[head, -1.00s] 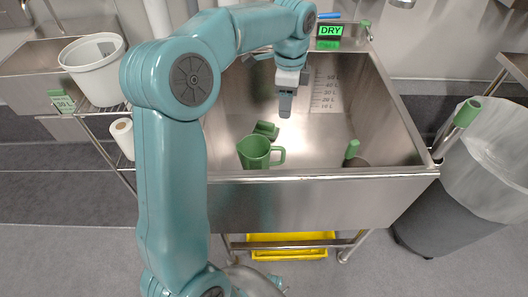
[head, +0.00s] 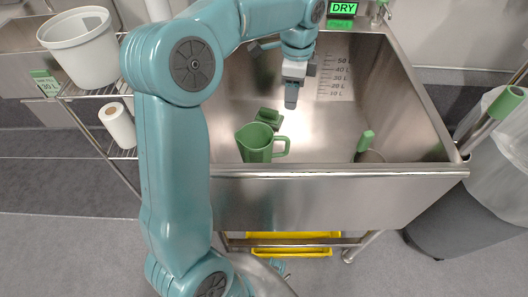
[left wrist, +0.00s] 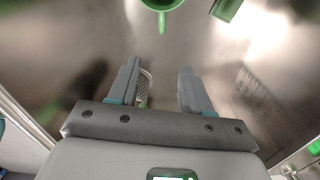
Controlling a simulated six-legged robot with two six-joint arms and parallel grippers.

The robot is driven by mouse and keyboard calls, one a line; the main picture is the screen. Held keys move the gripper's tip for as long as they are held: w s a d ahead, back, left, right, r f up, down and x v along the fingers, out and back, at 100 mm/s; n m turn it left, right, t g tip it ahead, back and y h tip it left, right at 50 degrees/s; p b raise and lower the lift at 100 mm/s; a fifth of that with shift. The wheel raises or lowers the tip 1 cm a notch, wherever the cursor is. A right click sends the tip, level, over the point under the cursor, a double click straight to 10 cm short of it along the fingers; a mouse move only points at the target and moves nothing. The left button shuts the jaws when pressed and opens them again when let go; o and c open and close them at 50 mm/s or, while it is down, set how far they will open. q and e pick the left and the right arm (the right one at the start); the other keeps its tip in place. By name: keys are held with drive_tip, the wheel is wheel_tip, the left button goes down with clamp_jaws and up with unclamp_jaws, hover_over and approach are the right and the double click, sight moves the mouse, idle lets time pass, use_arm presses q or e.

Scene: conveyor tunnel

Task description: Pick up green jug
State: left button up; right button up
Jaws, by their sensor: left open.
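The green jug (head: 256,146) stands on the sink floor near the front wall, its handle to the right in the head view. In the left wrist view part of the jug (left wrist: 163,6) shows at the top edge, cut off, with its handle pointing down. My left gripper (head: 291,98) hangs inside the sink, behind and to the right of the jug and above the floor. In the left wrist view the left gripper (left wrist: 161,82) has its fingers apart, with nothing gripped between them. My right gripper is not in view.
The steel sink (head: 330,170) has a raised front rim. A small green object (head: 269,117) lies behind the jug, and a green-handled item (head: 365,140) stands at the right. A white bucket (head: 78,50) and paper roll (head: 117,124) are left; a grey bin (head: 470,215) is right.

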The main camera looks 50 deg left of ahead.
use_arm(q)
drive_tip(key=f+b, duration=0.1)
drive_tip(key=f, duration=0.1)
drive_tip(key=b, duration=0.6)
approach(289, 140)
drive_tip(key=f, duration=0.5)
drive_tip(key=shift+s+a+f, duration=0.2)
drive_tip(key=shift+f, duration=0.05)
drive_tip(key=f+b, duration=0.1)
drive_tip(key=f, duration=0.2)
drive_tip(key=f+b, duration=0.1)
drive_tip(key=f, duration=0.1)
drive_tip(key=shift+w+f+b, duration=0.15)
drive_tip(key=shift+w+b, duration=0.1)
drive_tip(key=shift+b, duration=0.1)
drive_tip(key=shift+c, duration=0.3)
clamp_jaws()
